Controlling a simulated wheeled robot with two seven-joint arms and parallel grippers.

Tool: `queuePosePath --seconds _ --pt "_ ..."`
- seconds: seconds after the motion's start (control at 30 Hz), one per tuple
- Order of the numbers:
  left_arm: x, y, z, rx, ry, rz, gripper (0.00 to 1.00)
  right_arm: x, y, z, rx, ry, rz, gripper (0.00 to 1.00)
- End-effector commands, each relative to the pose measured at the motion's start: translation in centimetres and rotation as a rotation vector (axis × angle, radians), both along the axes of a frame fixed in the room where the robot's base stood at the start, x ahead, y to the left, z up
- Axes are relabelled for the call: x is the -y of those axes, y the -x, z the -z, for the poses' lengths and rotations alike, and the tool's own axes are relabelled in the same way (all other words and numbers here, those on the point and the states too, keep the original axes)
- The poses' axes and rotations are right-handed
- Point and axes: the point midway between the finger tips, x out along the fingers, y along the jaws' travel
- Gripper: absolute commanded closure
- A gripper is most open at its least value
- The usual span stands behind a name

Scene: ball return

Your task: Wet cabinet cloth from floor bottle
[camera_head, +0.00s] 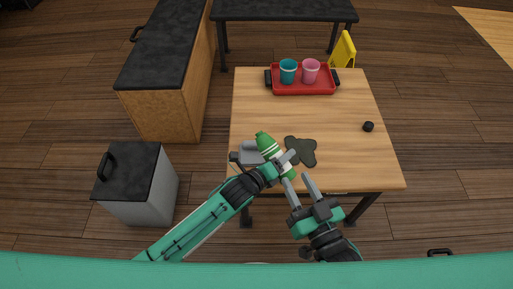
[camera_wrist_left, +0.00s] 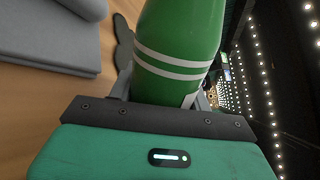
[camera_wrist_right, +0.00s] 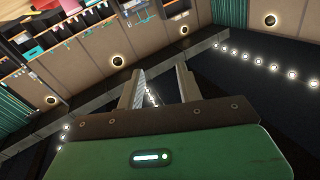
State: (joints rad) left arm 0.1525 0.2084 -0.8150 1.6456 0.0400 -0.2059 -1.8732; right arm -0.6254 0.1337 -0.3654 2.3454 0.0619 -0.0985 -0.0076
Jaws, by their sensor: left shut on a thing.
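A green bottle (camera_head: 268,146) with white bands is held tilted over the front of the wooden table. My left gripper (camera_head: 281,164) is shut on it; in the left wrist view the bottle (camera_wrist_left: 180,45) fills the space between the fingers. A grey folded cloth-like piece (camera_head: 245,154) lies on the table just left of the bottle; it also shows in the left wrist view (camera_wrist_left: 50,35). A dark flat blotch (camera_head: 302,150) lies on the table right of the bottle. My right gripper (camera_head: 297,181) is open and empty at the table's front edge, close to the bottle's lower end.
A small black cap-like piece (camera_head: 368,127) lies at the right. A grey cabinet (camera_head: 139,184) stands left; a yellow sign (camera_head: 343,50) stands behind.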

Motion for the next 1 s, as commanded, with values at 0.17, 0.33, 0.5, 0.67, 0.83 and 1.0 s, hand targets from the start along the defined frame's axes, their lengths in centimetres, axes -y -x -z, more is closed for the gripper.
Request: queuePosePath --seconds 0.17,0.33,0.5,0.67,0.83,1.0 --pt "0.1 0.0 -0.1 -0.007 0.009 0.000 0.82 0.1 -0.1 -0.4 0.018 -0.004 0.003 0.64" --pt "0.1 0.1 -0.1 -0.014 0.015 0.000 0.82 0.1 -0.2 -0.6 0.029 -0.007 0.006 0.64" --pt "0.1 0.1 -0.1 -0.022 0.022 0.000 0.82 0.2 -0.3 -0.7 0.036 -0.008 0.007 0.64" --pt "0.2 0.1 -0.1 -0.029 0.028 0.000 0.82 0.2 -0.3 -0.9 0.046 -0.011 0.009 0.64" --pt "0.2 0.2 -0.1 -0.037 0.035 0.000 0.82 0.3 -0.4 -1.2 0.061 -0.016 0.013 0.64" --pt "0.2 0.2 -0.1 -0.045 0.041 0.000 0.82 0.4 -0.5 -1.3 0.069 -0.017 0.014 0.64"
